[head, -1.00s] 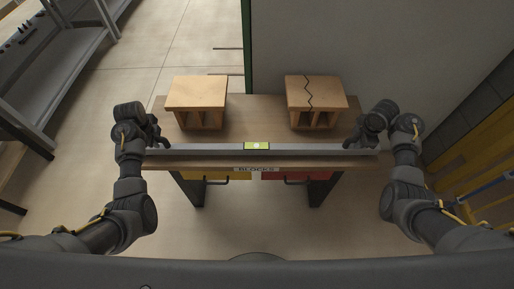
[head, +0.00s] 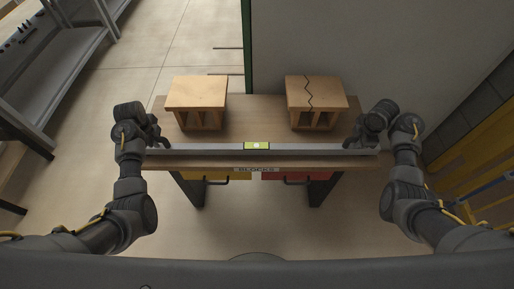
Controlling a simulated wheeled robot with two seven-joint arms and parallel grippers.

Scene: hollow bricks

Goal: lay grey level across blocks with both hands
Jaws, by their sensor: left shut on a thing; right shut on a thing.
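The grey level (head: 310,149) is a long bar with a yellow-green vial window at its middle. It lies left to right along the front part of the table, in front of the blocks. The left block (head: 197,94) and the right block (head: 315,93) are orange-brown hollow bricks standing apart at the back of the table. The right block has a dark zigzag crack on its top. My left gripper (head: 158,142) is shut on the level's left end. My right gripper (head: 356,139) is shut on its right end. Whether the level touches the table cannot be told.
The wooden table (head: 257,115) has a bare strip between the two blocks. Below its front edge are a yellow drawer (head: 228,176) and a red drawer (head: 296,176). A grey wall (head: 390,50) stands behind at the right, and a grey shelf (head: 60,75) at far left.

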